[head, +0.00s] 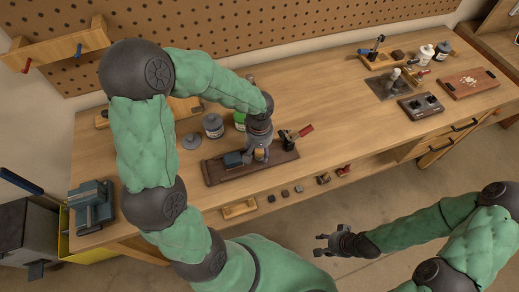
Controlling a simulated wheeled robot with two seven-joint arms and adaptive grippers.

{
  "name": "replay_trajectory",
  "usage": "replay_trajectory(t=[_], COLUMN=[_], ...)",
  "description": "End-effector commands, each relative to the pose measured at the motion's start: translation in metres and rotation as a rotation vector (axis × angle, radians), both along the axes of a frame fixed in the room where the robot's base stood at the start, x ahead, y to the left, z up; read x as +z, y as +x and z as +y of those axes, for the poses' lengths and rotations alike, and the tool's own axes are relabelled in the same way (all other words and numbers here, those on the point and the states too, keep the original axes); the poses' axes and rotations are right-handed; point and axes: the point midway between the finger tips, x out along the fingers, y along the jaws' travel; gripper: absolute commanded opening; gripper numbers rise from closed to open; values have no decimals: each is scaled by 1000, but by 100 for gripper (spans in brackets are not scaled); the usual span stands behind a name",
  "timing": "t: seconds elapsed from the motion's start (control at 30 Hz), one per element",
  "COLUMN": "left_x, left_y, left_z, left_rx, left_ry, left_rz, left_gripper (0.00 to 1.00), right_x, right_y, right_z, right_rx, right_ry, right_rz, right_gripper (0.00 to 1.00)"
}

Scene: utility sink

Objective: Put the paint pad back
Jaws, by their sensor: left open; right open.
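A dark brown tray (222,176) lies near the front edge of the wooden bench. A small dark block with a bluish-grey top (233,159), perhaps the paint pad, sits at its left part; I cannot be sure. My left gripper (254,156) points down over the tray just right of this block, open. A small tan thing (261,154) shows by its fingers; I cannot tell whether they touch it. My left gripper and forearm hide part of the tray. My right gripper (322,245) is open and empty, in front of the bench over the floor.
A blue-grey vise (91,205) is at left. The bench middle (345,115) is clear.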

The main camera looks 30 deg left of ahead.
Motion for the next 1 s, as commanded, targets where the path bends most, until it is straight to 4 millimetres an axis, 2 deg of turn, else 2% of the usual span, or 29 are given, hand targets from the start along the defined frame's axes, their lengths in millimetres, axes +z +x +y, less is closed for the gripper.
replay_trajectory(t=[0.17,0.6,0.8,1.0], left_x=[17,101,119,123], left_y=[1,1,0,0], left_z=[0,0,0,0], left_rx=[1,1,-1,0], left_ry=[1,0,0,0], left_rz=[-3,-4,-1,0], left_gripper=[54,54,54,54], right_x=[8,32,36,36], right_y=[0,0,0,0], right_z=[0,0,0,0], right_rx=[0,0,0,0], right_ry=[0,0,0,0], right_rz=[0,0,0,0], right_gripper=[47,47,47,47])
